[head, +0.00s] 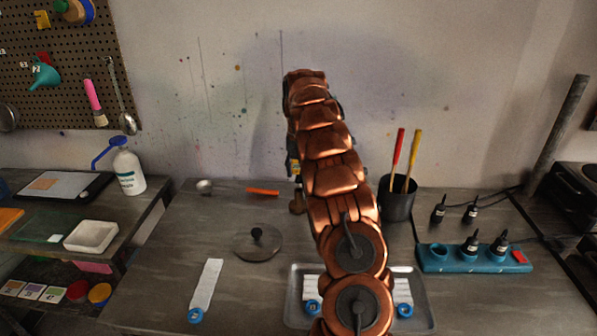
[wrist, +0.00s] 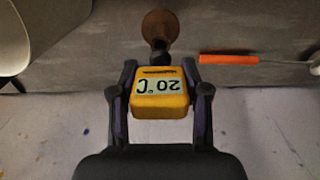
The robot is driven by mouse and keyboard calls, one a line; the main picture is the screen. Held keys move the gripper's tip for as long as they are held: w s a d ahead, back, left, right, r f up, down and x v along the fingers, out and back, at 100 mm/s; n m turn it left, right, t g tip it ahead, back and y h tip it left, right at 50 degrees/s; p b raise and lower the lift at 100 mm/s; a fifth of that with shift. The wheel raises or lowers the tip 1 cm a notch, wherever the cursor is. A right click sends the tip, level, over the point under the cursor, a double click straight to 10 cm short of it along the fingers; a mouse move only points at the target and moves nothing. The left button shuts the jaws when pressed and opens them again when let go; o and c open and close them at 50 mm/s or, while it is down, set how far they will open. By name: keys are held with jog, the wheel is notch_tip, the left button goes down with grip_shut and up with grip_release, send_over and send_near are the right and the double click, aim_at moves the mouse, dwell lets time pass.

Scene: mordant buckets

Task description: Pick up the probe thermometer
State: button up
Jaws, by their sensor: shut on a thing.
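The probe thermometer (wrist: 162,101) is a yellow block with a pale display reading 20 °C, upside down in the wrist view. My gripper (wrist: 160,76) is shut on it, with one dark finger against each side. In the head view, only a small yellow piece of the thermometer (head: 294,168) shows at the left edge of my copper-coloured arm, near the table's back edge. My arm hides most of the gripper there. The probe is not clearly visible, and I cannot tell how high the thermometer is above the table.
A brown wooden object (wrist: 160,28) lies close beyond the thermometer. An orange-handled tool (head: 262,191) is to the left, near a lid (head: 257,242). A dark pot (head: 397,199) holds two sticks at right. A blue bottle rack (head: 450,262) and metal tray (head: 424,298) stand nearer.

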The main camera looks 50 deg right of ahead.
jog(key=shift+r+b, duration=0.4)
jog(key=shift+r, duration=1.95)
notch_tip(320, 180, up, 2)
jog(key=shift+w+r+p, duration=0.1)
jog(key=shift+p, duration=0.75)
jog(key=shift+r+p, duration=1.3)
jog(key=shift+r, duration=0.1)
